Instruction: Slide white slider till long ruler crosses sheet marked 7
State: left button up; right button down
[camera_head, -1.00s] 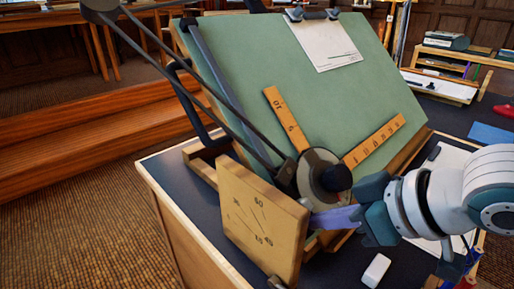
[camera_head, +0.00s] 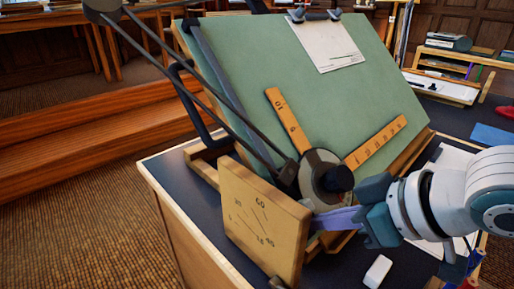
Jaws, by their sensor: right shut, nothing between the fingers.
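The drafting machine has two orange rulers on the green board (camera_head: 270,60). The longer-looking ruler (camera_head: 375,142) slants up to the right. The other ruler (camera_head: 287,120) slants up to the left. Both meet at a round head with a black knob (camera_head: 339,179). A white sheet (camera_head: 324,42) is clipped at the board's top; I cannot read a 7 on it. I cannot make out a white slider. My right gripper (camera_head: 318,221) is shut and empty, its purple fingers at the right edge of a wooden panel (camera_head: 262,220) with numbers. The fingertips are partly hidden there. My left gripper is out of view.
Dark linkage bars (camera_head: 190,85) run from the upper left to the round head. A small white block (camera_head: 378,271) lies on the dark desk top below my right gripper. A blue flat item (camera_head: 490,134) lies at the right.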

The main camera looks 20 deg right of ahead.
jog(key=shift+w+f, duration=0.1)
jog(key=shift+w+a+f+b, duration=0.15)
jog(key=shift+w+f+b, duration=0.15)
jog(key=shift+f+b, duration=0.2)
dwell(0.4)
jog(key=shift+w+a+r+p, duration=0.35)
jog(key=shift+w+r+p, duration=0.3)
jog(key=shift+w+r, duration=0.3)
jog(key=shift+w+a+r+p, duration=0.4)
jog(key=shift+w+r+p, duration=0.25)
jog(key=shift+w+r, duration=0.3)
jog(key=shift+w+a+r+p, duration=0.35)
jog(key=shift+w+r+p, duration=0.3)
jog(key=shift+w+r, duration=0.3)
jog(key=shift+s+r, duration=0.1)
